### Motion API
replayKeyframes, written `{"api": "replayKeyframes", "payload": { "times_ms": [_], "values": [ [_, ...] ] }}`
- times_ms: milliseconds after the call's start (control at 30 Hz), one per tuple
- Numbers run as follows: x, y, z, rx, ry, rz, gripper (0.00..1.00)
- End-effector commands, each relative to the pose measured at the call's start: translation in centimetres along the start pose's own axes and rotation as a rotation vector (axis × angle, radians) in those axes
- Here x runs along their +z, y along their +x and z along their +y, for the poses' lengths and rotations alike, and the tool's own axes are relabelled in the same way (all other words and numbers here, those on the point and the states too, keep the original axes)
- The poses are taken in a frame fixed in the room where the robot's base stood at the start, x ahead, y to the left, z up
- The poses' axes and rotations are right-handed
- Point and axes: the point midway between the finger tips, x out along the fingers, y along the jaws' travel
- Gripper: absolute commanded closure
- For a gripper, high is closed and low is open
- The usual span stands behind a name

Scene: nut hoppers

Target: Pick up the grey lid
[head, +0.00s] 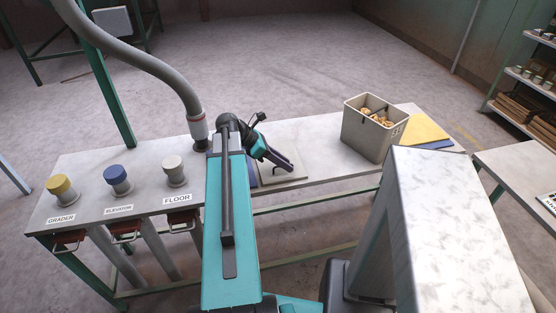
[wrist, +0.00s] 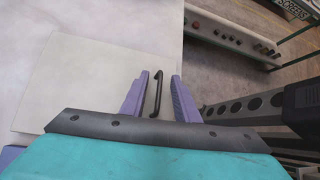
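The grey lid (head: 291,177) is a flat, pale square plate on the bench, left of the crate. In the wrist view the lid (wrist: 75,85) fills the left side, with a black bar handle (wrist: 155,92) near its right edge. My gripper (head: 284,162) is over the lid in the head view. In the wrist view my gripper (wrist: 160,76) is open, its two purple fingers apart with the handle showing between them. I see clear gaps on both sides of the handle. I cannot tell exactly how far the fingertips are above the plate.
A beige crate (head: 366,141) holding brown nuts stands to the right. A yellow plate (head: 424,127) and a blue one (head: 440,145) lie beyond it. Capped yellow (head: 61,189), blue (head: 118,179) and pale (head: 175,170) hopper inlets stand left. A hose (head: 150,65) hangs behind my arm.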

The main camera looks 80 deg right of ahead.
Motion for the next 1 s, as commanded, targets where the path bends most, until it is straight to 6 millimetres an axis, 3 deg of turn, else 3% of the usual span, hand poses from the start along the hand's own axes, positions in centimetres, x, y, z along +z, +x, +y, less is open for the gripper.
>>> {"api": "replayKeyframes", "payload": {
  "times_ms": [267, 433, 1000],
  "values": [
    [0.00, -0.02, 0.01, 0.000, 0.000, 0.000, 0.74],
    [0.00, -0.03, 0.00, 0.000, 0.000, 0.000, 1.00],
    [0.47, -0.51, -0.10, 0.001, 0.000, -0.001, 1.00]
  ]
}}
